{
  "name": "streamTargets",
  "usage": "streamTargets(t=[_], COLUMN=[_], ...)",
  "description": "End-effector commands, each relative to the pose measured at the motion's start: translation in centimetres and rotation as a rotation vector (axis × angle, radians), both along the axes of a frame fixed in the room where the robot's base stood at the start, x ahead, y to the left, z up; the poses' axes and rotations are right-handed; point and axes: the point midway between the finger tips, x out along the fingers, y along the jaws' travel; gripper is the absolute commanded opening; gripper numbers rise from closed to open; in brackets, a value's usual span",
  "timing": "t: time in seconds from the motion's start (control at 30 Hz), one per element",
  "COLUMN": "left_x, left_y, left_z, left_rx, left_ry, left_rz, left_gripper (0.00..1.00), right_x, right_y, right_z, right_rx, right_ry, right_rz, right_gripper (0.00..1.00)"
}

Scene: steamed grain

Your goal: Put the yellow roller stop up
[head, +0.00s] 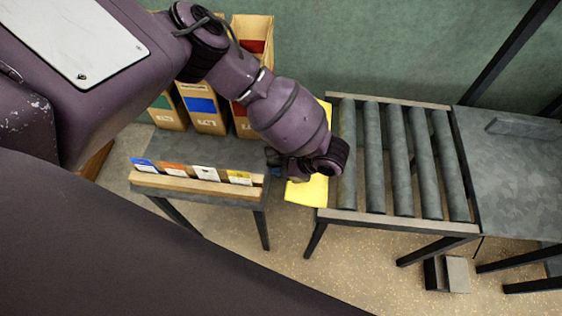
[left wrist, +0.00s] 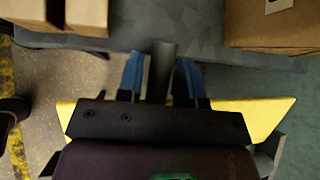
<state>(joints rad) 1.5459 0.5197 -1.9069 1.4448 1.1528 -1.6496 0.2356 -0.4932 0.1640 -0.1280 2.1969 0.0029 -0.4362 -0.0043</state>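The yellow roller stop (head: 307,193) is a flat yellow plate at the left end of the roller conveyor (head: 400,213). My left wrist covers its middle in the head view. In the left wrist view the yellow plate (left wrist: 262,114) shows on both sides of my gripper's body. My left gripper (left wrist: 160,75) has blue fingers on either side of a dark grey bar (left wrist: 161,62). The bar nearly fills the gap, but I cannot tell whether the fingers press on it. In the head view a blue fingertip (head: 272,157) points left. My right gripper is not in view.
A small grey table (head: 160,150) with a wooden rack of coloured cards (head: 195,186) stands left of the conveyor. Several cardboard bins (head: 207,122) stand behind it. A dark table (head: 515,180) adjoins the conveyor's right end. A small dark pedal-like block (head: 447,273) is on the floor.

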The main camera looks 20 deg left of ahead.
Motion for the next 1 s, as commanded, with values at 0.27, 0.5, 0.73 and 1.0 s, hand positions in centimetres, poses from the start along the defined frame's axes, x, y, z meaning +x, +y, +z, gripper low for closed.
streamTargets(t=[0.27, 0.5, 0.73, 1.0], left_x=[0.0, 0.0, 0.0, 0.3], left_y=[0.0, 0.0, -0.1, -1.0], left_z=[0.0, 0.0, 0.4, 2.1], left_rx=[0.000, 0.000, 0.020, 0.137], left_ry=[-0.001, -0.001, 0.004, 0.035], left_rz=[0.001, 0.001, 0.002, 0.001], left_gripper=[0.17, 0.00, 0.00, 0.00], right_x=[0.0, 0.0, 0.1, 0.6], right_y=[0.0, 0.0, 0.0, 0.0], right_z=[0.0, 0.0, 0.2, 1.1], right_rx=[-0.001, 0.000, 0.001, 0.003], right_ry=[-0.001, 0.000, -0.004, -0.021], right_rz=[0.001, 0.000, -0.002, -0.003], right_gripper=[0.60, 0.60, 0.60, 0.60])
